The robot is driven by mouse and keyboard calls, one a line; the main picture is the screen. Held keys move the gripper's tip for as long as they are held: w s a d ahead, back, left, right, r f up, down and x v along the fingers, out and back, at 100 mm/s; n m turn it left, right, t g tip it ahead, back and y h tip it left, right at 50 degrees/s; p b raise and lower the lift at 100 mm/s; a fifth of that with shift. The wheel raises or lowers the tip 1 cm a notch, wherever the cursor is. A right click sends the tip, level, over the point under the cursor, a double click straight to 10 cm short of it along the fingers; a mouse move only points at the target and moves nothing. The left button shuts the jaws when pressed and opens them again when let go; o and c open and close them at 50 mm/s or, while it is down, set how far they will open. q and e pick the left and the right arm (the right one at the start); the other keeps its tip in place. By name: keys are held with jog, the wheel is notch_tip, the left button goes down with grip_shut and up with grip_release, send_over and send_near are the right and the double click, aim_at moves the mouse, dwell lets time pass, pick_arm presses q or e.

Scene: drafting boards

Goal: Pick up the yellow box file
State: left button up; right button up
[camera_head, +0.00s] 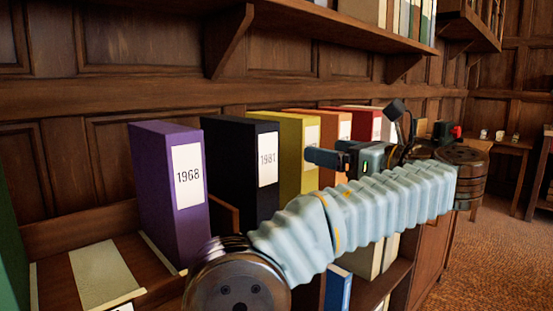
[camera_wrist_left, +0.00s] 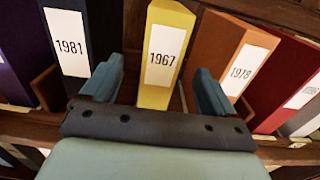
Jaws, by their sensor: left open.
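The yellow box file (camera_head: 289,132) stands upright on the shelf, between a black file and an orange file. In the left wrist view its spine (camera_wrist_left: 155,95) carries a white label reading 1967. My left gripper (camera_head: 326,156) is open in front of the spine in the head view. In the left wrist view, the left gripper's fingers (camera_wrist_left: 160,88) lie to either side of the yellow spine, with nothing gripped. In the head view the gripper and arm hide the lower right of the file. My right gripper is in neither view.
The black file (camera_head: 240,165) labelled 1981 and a purple file (camera_head: 160,175) stand to the left. The orange file (camera_wrist_left: 222,50) labelled 1978 and a red file (camera_wrist_left: 282,85) stand to the right. Wooden dividers separate files. An upper shelf (camera_head: 330,28) overhangs the row.

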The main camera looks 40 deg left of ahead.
aim_at(293, 140)
pick_arm(q)
jog(key=a, duration=0.3)
jog(key=w+a, duration=0.1)
jog(key=a, duration=0.6)
jog(key=shift+w+a+r, duration=0.15)
jog(key=shift+a+r, duration=0.1)
jog(key=shift+a, duration=0.1)
jog(key=shift+c, duration=0.4)
grip_shut()
